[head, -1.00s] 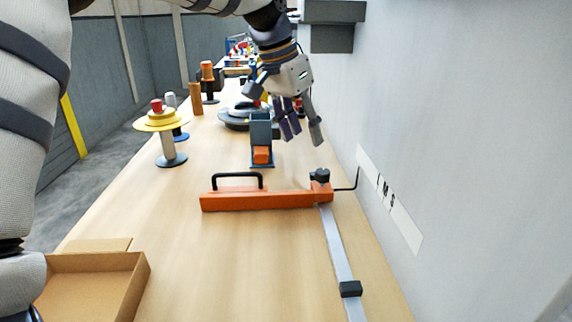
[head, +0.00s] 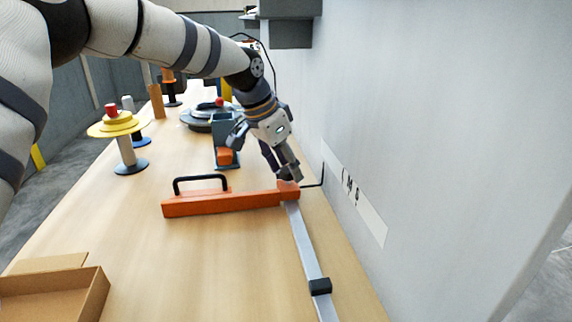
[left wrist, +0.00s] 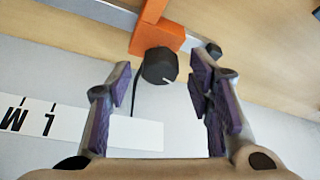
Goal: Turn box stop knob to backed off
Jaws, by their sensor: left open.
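The box stop is an orange bar (head: 225,203) with a black handle, lying across a grey metal rail (head: 306,245) on the bench. Its black knob (left wrist: 160,66) shows in the left wrist view, round with a white mark line, on the orange end block (left wrist: 157,36). In the head view the knob is hidden behind my left gripper (head: 285,172). The gripper is open, directly over the bar's right end. In the left wrist view the left gripper (left wrist: 160,92) has its purple-padded fingers on either side of the knob, apart from it. My right gripper is not in view.
A label strip (head: 355,200) runs along the white wall close on the right. A black block (head: 320,287) sits on the rail nearer me. An open cardboard box (head: 55,290) is at front left. A yellow-topped spool (head: 125,145) and a blue stand (head: 226,145) are farther back.

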